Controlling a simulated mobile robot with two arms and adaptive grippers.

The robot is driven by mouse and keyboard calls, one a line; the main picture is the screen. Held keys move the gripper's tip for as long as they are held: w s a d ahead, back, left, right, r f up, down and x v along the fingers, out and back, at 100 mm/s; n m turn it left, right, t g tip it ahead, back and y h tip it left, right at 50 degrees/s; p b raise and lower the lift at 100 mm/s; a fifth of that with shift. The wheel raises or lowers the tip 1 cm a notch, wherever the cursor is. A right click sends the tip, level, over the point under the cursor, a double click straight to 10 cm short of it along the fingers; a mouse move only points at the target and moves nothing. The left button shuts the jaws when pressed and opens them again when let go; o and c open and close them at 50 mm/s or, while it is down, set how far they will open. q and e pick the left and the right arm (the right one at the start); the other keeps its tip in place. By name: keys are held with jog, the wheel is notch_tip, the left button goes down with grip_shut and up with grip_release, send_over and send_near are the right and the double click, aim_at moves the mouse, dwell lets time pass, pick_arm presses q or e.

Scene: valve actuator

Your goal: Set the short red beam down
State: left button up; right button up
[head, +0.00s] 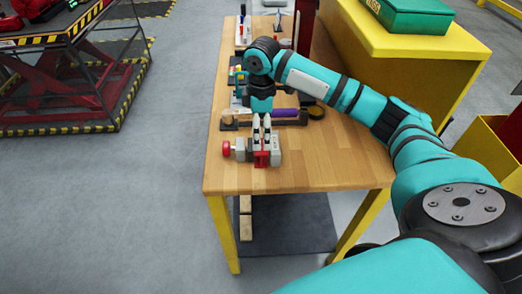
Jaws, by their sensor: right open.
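My right gripper (262,134) points down over the near part of the wooden table (325,170), its two light fingers a little apart. It is open. Directly below the fingertips is a small red piece (262,159), which looks like the short red beam. It lies at or against a grey valve body (243,151) with a red knob (226,148) at its left end. I cannot tell whether the fingertips touch the red piece. My left gripper is not in view.
Behind the gripper lie a purple cylinder (285,113) and a round tan part (228,115). Further back are more small parts, partly hidden by my arm. A yellow cabinet (410,47) carrying a green box (415,14) stands at the right. The table's front right is clear.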

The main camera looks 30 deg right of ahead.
aim_at(262, 146)
notch_tip(262, 146, down, 5)
jog(key=shift+f+p, duration=0.1)
jog(key=shift+p, duration=0.2)
notch_tip(262, 146, down, 5)
jog(key=shift+w+r+p, duration=0.1)
jog(key=shift+r+p, duration=0.05)
jog(key=shift+p, duration=0.65)
jog(key=shift+f, duration=0.35)
jog(key=shift+c, duration=0.4)
jog(key=shift+r, duration=0.1)
jog(key=c, duration=1.6)
jog(key=shift+o, duration=0.2)
notch_tip(262, 146, up, 9)
jog(key=shift+w+r+b, duration=0.15)
jog(key=shift+r+b, duration=0.05)
jog(key=shift+b, duration=0.65)
jog(key=shift+w+d+f, duration=0.25)
jog(key=shift+d+f, duration=0.1)
jog(key=shift+f, duration=0.25)
jog(key=shift+w+d+f, duration=0.25)
jog(key=shift+d+f, duration=0.1)
jog(key=shift+f, duration=0.2)
